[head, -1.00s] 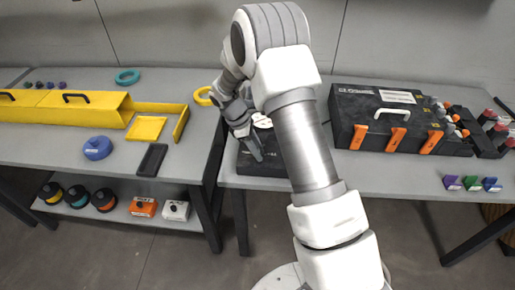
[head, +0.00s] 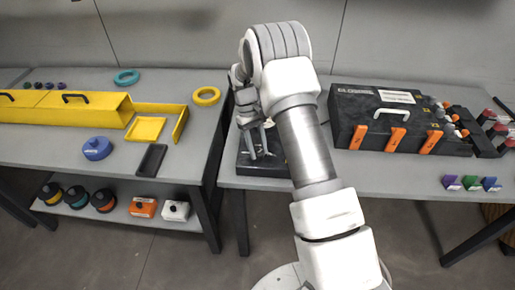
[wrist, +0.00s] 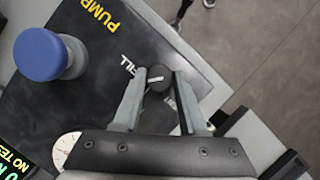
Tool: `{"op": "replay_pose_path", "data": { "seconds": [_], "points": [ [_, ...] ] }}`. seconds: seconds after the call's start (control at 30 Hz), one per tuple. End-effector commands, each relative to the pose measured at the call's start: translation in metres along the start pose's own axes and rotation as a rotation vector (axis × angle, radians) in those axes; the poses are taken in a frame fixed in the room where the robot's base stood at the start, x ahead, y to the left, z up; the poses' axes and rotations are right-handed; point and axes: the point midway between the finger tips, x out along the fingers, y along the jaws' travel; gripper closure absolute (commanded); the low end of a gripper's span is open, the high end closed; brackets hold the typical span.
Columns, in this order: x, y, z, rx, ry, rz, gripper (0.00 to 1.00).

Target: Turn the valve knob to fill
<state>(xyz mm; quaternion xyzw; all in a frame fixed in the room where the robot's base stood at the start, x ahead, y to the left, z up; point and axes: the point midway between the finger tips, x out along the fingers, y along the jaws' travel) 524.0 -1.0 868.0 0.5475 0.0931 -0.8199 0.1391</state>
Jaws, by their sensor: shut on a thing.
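The valve knob (wrist: 158,74) is a small black knob with a white mark. It stands on a black panel (wrist: 105,100) beside the white word FILL; another white label is partly hidden by a finger. My gripper (wrist: 160,84) has its two fingers on either side of the knob and is shut on it. The white mark runs roughly across the picture, its left end toward the FILL side. In the head view my gripper (head: 260,154) reaches down over the black panel (head: 247,169), and the knob is hidden there.
A blue-topped round knob (wrist: 42,55) stands near the PUMP lettering, left of my gripper. A dial gauge (wrist: 66,149) and a lit display (wrist: 14,165) lie at the lower left. A black case (head: 375,112) with orange latches stands right of my arm.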

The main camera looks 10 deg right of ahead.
Motion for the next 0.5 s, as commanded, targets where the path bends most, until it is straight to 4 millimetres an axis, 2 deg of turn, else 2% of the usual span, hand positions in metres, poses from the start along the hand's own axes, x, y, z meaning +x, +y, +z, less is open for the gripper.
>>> {"op": "replay_pose_path", "data": {
  "seconds": [0.2,0.5],
  "points": [
    [-0.0002,0.0017,-0.0002,0.166,0.001,-0.069,1.0],
    [-0.0001,0.002,0.0003,0.315,0.0,-0.131,1.0]
  ]
}}
